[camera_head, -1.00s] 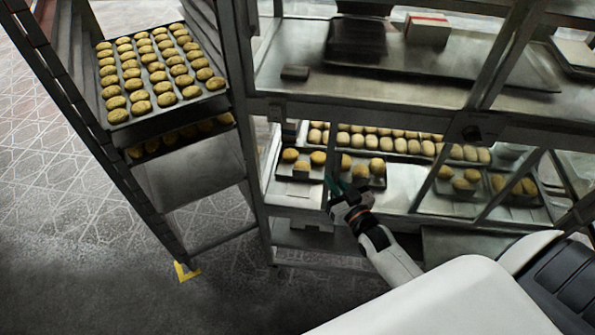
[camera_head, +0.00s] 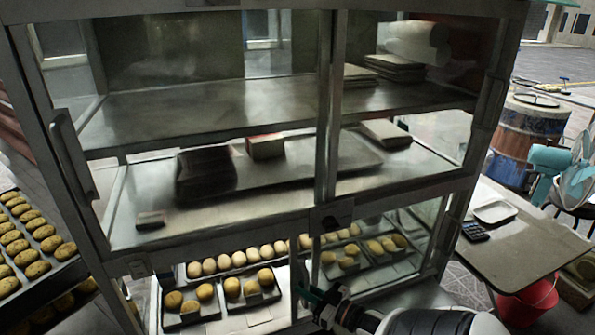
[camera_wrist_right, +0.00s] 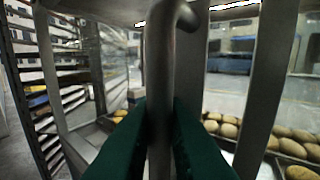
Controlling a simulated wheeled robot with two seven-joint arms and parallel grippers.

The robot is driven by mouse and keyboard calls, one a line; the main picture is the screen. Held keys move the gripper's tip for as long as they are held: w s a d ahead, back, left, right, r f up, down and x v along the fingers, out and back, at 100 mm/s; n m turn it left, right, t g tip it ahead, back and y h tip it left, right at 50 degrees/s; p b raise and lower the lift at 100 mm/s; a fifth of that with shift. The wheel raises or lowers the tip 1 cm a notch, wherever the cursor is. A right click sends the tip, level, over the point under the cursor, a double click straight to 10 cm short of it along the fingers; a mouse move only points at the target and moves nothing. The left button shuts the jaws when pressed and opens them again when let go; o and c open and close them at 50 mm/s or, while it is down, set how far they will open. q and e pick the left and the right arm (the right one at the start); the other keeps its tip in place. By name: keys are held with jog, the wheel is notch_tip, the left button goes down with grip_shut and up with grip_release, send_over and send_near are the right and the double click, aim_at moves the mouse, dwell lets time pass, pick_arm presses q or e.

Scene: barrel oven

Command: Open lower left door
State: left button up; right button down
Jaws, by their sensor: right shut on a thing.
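The glass-fronted cabinet's lower left section (camera_head: 285,313) shows in the head view, with trays of buns behind its front. My right gripper (camera_head: 313,294) is at the right part of this section, near the middle post. In the right wrist view, its green fingers (camera_wrist_right: 158,135) are shut on a vertical grey metal handle (camera_wrist_right: 158,70), one on each side. The handle's upper end bends toward the right. I cannot tell whether the lower left door stands ajar. My left gripper is not in view.
A rack with bun trays (camera_head: 30,245) stands at the left. An upper door handle (camera_head: 75,150) juts out above. At the right are a table (camera_head: 525,235), a red bucket (camera_head: 528,302) and a blue fan (camera_head: 565,160). More buns (camera_wrist_right: 225,127) show in the wrist view.

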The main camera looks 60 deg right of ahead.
jog(key=c, duration=1.5)
grip_release()
jog(key=shift+s, duration=0.15)
jog(key=s+b, duration=0.1)
jog(key=s, duration=1)
jog(key=shift+s+b, duration=0.3)
jog(key=shift+s, duration=0.1)
